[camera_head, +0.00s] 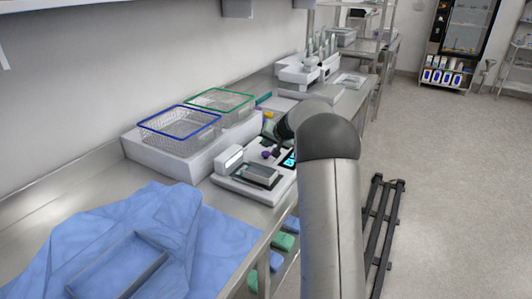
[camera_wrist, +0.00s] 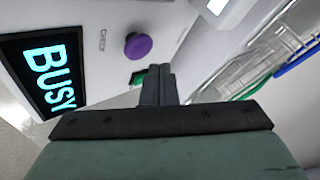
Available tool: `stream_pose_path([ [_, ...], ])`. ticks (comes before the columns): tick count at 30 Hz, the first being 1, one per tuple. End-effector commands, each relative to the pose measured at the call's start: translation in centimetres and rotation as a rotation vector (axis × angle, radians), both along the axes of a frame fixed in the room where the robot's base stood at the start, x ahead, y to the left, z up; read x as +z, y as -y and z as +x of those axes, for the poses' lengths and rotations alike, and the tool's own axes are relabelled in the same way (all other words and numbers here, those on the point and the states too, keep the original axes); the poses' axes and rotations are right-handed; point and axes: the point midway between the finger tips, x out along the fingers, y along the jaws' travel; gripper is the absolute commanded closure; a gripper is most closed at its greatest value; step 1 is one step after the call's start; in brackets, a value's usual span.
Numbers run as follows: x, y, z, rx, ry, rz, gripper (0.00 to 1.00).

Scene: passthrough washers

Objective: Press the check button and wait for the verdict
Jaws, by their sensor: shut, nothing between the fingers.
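The check button is a round purple knob (camera_wrist: 138,46) on a white panel, beside the printed word "CHECK". It also shows as a small purple spot in the head view (camera_head: 266,155). Beside it a dark display (camera_wrist: 48,72) reads "BUSY" in cyan letters; part of it shows in the head view (camera_head: 290,159). My gripper (camera_wrist: 158,72) is shut and empty. In the wrist view its fingertips appear just below the knob, with a visible gap in the picture. In the head view my arm hides part of the device.
The white device (camera_head: 226,181) stands on a steel counter. Two wire baskets, one blue-rimmed (camera_head: 180,107) and one green-rimmed (camera_head: 254,103), sit on a white block behind it. A blue cloth with a tray (camera_head: 118,262) lies in front. More equipment (camera_head: 296,73) stands farther back.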

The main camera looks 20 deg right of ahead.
Motion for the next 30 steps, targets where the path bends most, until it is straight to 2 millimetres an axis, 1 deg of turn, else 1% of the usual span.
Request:
stream_pose_path([
  [1, 0.8, 0.0, 0.0, -0.001, 0.002, -0.001, 1.0],
  [3, 1.5, 0.0, 0.0, -0.001, 0.002, -0.001, 1.0],
  [12, 4.3, 0.0, 0.0, 0.0, 0.001, 0.0, 1.0],
  [27, 4.4, 0.0, 0.0, 0.0, 0.0, 0.0, 1.0],
  [29, 4.6, -0.4, -0.2, 0.007, -0.004, -0.001, 1.0],
  [30, 4.7, -1.1, -0.7, 0.017, -0.013, -0.005, 1.0],
])
